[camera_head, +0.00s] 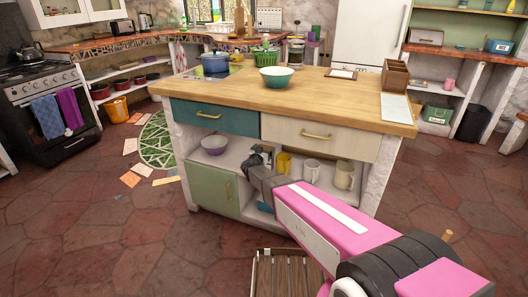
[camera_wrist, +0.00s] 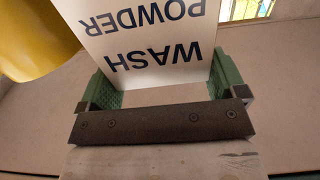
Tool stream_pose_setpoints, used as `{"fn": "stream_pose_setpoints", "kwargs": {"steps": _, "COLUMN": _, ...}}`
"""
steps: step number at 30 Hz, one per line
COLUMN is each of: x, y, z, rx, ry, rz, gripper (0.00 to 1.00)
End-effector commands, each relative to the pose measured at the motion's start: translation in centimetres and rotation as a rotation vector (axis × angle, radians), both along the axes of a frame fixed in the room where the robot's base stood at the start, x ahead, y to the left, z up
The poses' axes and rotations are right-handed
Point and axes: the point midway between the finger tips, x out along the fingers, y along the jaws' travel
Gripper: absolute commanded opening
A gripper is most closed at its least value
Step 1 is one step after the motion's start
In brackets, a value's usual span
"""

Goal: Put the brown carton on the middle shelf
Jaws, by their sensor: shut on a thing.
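My gripper (camera_head: 256,160) reaches into the open front of the kitchen island, beside the mugs. In the wrist view, its green fingers (camera_wrist: 165,78) are shut on a carton (camera_wrist: 150,35) with a pale face and dark letters reading "WASH POWDER", upside down in the picture. Its other sides are hidden, so I cannot tell whether it is brown. In the head view my gripper and arm hide it. The island's open shelf (camera_head: 203,158) is pale. I cannot tell from the wrist view whether the carton rests on the surface.
A yellow mug (camera_head: 284,163) stands right of my gripper, with pale mugs (camera_head: 311,171) further right. A slatted wooden crate (camera_head: 285,275) is on the floor.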

Motion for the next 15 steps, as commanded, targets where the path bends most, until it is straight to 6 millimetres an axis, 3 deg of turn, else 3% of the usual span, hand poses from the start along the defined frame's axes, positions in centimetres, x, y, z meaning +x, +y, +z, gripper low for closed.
{"fn": "stream_pose_setpoints", "kwargs": {"steps": 12, "x": -0.02, "y": 0.0, "z": -0.57, "rx": 0.0, "ry": -0.001, "rz": 0.0, "gripper": 0.38}}
{"fn": "stream_pose_setpoints", "kwargs": {"steps": 13, "x": -0.03, "y": 0.0, "z": -0.6, "rx": 0.0, "ry": 0.0, "rz": 0.0, "gripper": 0.97}}
{"fn": "stream_pose_setpoints", "kwargs": {"steps": 15, "x": -0.03, "y": -0.01, "z": -0.58, "rx": 0.0, "ry": 0.0, "rz": 0.0, "gripper": 1.0}}
